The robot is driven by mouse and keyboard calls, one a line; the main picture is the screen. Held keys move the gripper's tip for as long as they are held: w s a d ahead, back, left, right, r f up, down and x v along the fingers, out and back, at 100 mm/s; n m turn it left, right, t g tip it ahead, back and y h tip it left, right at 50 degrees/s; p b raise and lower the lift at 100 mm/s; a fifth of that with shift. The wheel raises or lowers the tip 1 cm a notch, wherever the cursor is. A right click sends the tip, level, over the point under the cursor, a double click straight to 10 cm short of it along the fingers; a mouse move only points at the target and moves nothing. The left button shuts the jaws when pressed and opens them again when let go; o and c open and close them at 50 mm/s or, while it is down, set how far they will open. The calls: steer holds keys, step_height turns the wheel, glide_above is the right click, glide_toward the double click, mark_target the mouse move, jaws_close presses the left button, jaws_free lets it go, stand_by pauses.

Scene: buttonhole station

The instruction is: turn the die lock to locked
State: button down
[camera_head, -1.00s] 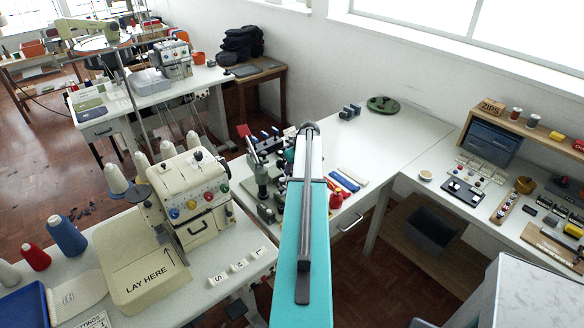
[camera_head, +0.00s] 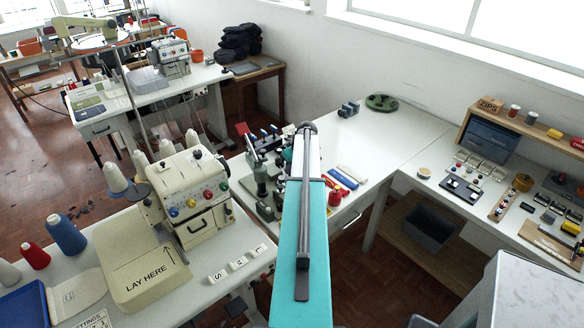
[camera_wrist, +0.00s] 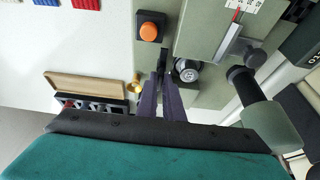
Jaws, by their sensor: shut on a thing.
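My gripper (camera_wrist: 163,76) shows in the wrist view as two dark purple fingers, pointing at the grey-green machine body (camera_wrist: 202,42). Its fingertips are close together on a small dark part, which I take for the die lock (camera_wrist: 166,65). Most of that part is hidden between the fingers, so its angle and any lock marking cannot be read. A round silver knob or dial (camera_wrist: 187,72) sits just right of the fingertips. In the head view, my own teal arm hides the gripper and the die lock.
An orange button (camera_wrist: 149,31) on a black box is up-left of the fingertips. A dark lever with a grey-green grip (camera_wrist: 270,124) stands to the right. A wood-lidded box (camera_wrist: 92,88) and a brass knob (camera_wrist: 134,87) lie left. Clear white table (camera_wrist: 70,45) spreads at upper left.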

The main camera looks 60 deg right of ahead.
steer(key=shift+d+m+h+b, duration=0.1)
steer(key=shift+m+h+b, duration=0.2)
steer(key=shift+m+b, duration=0.25)
steer(key=m+h+b, duration=0.1)
steer(key=m+b, duration=0.1)
steer(key=m, duration=0.1)
steer(key=shift+g+b, duration=0.3)
steer(key=shift+b, duration=0.1)
steer(key=m+g+b, duration=0.1)
steer(key=m+b, duration=0.1)
steer(key=m, duration=0.1)
steer(key=m+g+h+b, duration=0.1)
steer(key=m, duration=0.2)
steer(key=shift+d+b, duration=0.1)
steer(key=shift+b, duration=0.25)
steer(key=m+g+b, duration=0.1)
steer(key=m, duration=0.1)
steer(key=m+b, duration=0.1)
steer(key=m, duration=0.1)
steer(key=shift+d+m+g+h, duration=0.1)
steer(key=shift+m+g+h, duration=0.2)
steer(key=shift+g, duration=0.1)
steer(key=shift+s+r+m+g+b, duration=0.1)
steer(key=shift+m+g+b, duration=0.65)
steer(key=shift+m, duration=0.8)
steer(key=shift+s, duration=0.1)
